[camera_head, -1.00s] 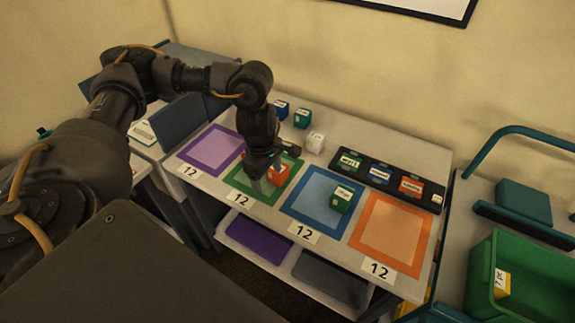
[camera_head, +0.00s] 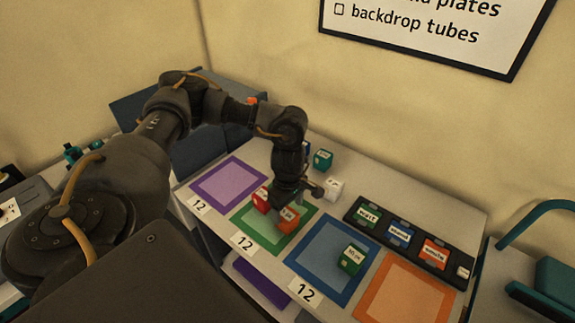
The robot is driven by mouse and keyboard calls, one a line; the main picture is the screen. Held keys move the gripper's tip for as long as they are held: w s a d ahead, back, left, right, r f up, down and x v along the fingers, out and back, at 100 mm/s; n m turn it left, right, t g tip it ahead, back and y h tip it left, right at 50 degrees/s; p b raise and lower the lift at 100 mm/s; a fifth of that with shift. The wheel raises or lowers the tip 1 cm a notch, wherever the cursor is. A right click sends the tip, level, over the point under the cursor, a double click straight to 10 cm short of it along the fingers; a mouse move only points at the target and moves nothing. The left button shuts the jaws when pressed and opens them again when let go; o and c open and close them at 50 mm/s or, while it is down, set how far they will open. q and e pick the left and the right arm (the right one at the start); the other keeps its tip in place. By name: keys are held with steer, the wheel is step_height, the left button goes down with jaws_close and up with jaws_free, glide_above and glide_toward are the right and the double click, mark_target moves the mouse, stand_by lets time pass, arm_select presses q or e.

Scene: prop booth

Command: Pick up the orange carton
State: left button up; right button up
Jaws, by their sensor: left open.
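The orange carton (camera_head: 289,218) sits on the green-bordered square (camera_head: 240,217) of the table, just below my left gripper. A red carton (camera_head: 262,199) stands close to its left on the same square. My left gripper (camera_head: 303,193) is open and empty, just above and behind the orange carton; it hides part of the square. Whether a fingertip touches the carton is unclear. My right gripper is not in view.
A green carton (camera_head: 351,259) stands on the blue square (camera_head: 325,296). A white carton (camera_head: 333,189) and a teal carton (camera_head: 322,159) stand behind the gripper. A black rack (camera_head: 459,261) with labelled blocks lies right. The purple (camera_head: 229,184) and orange (camera_head: 371,299) squares are empty.

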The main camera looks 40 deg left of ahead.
mark_target(287, 214)
arm_select(q)
steer(key=shift+a+f, duration=0.1)
steer(key=shift+f, duration=0.2)
steer(key=shift+s+f, duration=0.1)
step_height(287, 214, down, 4)
steer(key=shift+s+f+p, duration=0.1)
steer(key=shift+f+p, duration=0.1)
steer(key=shift+p, duration=0.85)
steer(key=shift+f, duration=0.3)
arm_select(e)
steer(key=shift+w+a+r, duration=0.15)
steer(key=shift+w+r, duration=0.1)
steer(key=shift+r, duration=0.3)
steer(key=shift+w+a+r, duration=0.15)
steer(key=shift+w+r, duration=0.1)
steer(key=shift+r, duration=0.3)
arm_select(q)
steer(key=shift+c, duration=0.4)
steer(key=c, duration=1)
steer(key=shift+c, duration=0.2)
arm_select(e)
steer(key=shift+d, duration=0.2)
arm_select(q)
steer(key=shift+r, duration=0.2)
